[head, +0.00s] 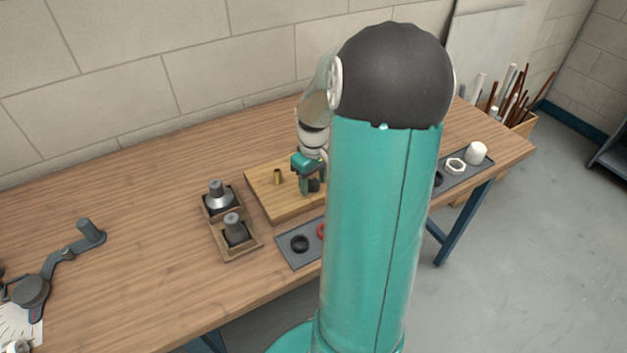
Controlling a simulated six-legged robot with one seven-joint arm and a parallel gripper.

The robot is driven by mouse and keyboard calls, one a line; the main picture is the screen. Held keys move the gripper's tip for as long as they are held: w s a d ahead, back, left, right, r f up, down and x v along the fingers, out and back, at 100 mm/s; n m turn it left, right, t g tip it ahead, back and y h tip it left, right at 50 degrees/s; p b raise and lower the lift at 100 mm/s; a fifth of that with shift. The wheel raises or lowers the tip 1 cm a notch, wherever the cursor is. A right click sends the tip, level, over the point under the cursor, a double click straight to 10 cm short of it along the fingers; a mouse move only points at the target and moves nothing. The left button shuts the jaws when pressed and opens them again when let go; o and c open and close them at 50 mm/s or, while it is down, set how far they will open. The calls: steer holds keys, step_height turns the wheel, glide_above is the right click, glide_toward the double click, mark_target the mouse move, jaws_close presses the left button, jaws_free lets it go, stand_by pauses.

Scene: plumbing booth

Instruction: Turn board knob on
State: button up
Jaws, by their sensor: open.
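The wooden board (265,198) lies on the workbench near the middle of the head view, partly hidden behind my arm. No knob shows clearly, and my arm hides the board's right side.
Left of the board, two wooden holders (236,250) carry grey conical parts. A grey tray (284,250) in front holds black and red rings. Another tray (466,171) at right holds a white nut and cap. A jointed grey device (60,262) lies far left. The wall is behind.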

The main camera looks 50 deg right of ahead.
steer(key=shift+f, duration=0.1)
steer(key=c, duration=1)
steer(key=shift+m, duration=0.3)
steer(key=m, duration=0.8)
steer(key=shift+w+m, duration=0.1)
steer(key=shift+m, duration=0.3)
steer(key=m, duration=0.4)
steer(key=shift+m, duration=2.2)
steer(key=shift+o, duration=0.2)
